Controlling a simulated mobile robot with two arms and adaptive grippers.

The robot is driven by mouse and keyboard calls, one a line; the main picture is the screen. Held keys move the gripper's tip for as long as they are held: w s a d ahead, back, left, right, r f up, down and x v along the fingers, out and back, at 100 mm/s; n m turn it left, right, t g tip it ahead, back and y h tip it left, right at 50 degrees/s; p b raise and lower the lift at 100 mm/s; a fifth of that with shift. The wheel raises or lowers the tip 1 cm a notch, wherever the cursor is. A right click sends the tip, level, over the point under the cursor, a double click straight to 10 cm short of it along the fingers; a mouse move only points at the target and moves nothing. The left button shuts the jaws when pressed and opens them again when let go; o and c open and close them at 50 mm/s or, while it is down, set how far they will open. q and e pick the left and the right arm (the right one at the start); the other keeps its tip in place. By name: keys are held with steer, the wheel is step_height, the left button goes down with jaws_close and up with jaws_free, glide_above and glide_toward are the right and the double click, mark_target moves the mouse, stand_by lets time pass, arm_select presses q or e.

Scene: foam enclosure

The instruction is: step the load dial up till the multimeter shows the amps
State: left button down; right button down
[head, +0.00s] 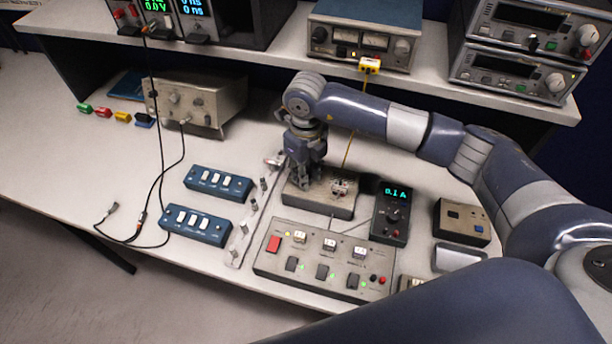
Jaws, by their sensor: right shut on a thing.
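The load box (348,207) is a low grey-brown box in the middle of the bench, with small terminals or parts on the right of its top. My right gripper (311,184) points down onto the left part of that top. It is shut on the load dial, which the fingers hide. The multimeter (391,212) is a dark upright-format meter lying right of the load box. Its lit display reads about 0.1 A in cyan digits. My left gripper is not in view.
A control panel (265,262) with switches and a red button lies in front. Two blue switch boxes (218,183) lie left, beside a metal strip (236,250). Black leads (161,150) hang from the shelf at left. A beige instrument (225,105) stands behind.

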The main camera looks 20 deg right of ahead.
steer(key=shift+m+b, duration=0.7)
steer(key=shift+m, duration=0.8)
steer(key=c, duration=1.3)
jaws_free()
steer(key=shift+c, duration=0.2)
steer(key=shift+r, duration=0.1)
step_height(320, 180, up, 12)
steer(key=shift+f, duration=0.2)
